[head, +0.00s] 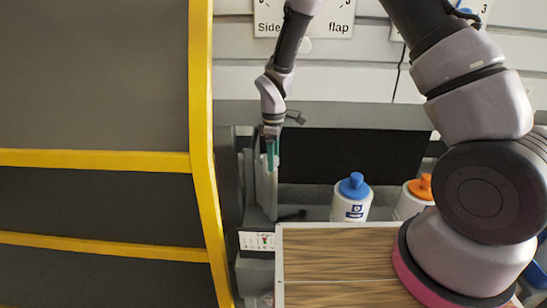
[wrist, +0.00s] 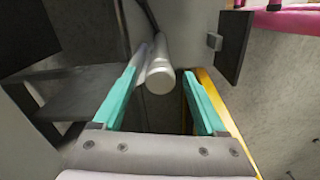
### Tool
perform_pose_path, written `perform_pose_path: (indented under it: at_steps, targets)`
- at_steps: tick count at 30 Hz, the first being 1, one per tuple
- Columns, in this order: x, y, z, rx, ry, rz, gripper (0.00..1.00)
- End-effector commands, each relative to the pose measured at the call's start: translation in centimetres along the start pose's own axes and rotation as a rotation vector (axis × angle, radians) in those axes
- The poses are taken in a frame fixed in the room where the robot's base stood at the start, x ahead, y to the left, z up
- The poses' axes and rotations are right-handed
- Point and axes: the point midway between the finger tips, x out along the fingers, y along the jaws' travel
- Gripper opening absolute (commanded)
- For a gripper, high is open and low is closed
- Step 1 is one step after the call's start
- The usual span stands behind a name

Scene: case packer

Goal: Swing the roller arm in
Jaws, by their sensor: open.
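The roller arm shows in the wrist view as a pale cylindrical roller (wrist: 160,78) with a rounded end facing the camera. It lies between the two teal fingers of my gripper (wrist: 162,88), close to the left finger; I cannot tell whether they touch. The fingers are apart and not closed on it. In the head view my gripper (head: 271,156) points down behind the wooden table, at the left side of the machine. A pale upright part (head: 266,192) stands just below it, probably the roller. The arm's pivot is hidden.
Two white bottles stand to the right, one with a blue cap (head: 352,196) and one with an orange cap (head: 416,195). A yellow-framed dark panel (head: 203,140) rises close on the left. The wood-topped table (head: 340,262) is in front, its visible top clear.

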Motion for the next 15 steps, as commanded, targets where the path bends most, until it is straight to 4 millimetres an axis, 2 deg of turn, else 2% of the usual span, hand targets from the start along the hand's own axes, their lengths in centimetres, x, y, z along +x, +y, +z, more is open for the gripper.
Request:
perform_pose_path:
  at_steps: [3, 4, 8, 9, 15]
  targets:
    - [-0.02, 0.01, 0.00, 0.000, 0.000, 0.000, 0.74]
    - [-0.03, 0.01, 0.00, 0.000, 0.000, 0.000, 0.67]
    - [-0.04, 0.01, 0.00, 0.000, 0.000, 0.000, 0.17]
    - [-0.04, 0.01, 0.00, 0.000, 0.000, 0.000, 0.02]
    - [-0.05, 0.03, 0.00, 0.000, 0.000, 0.000, 0.00]
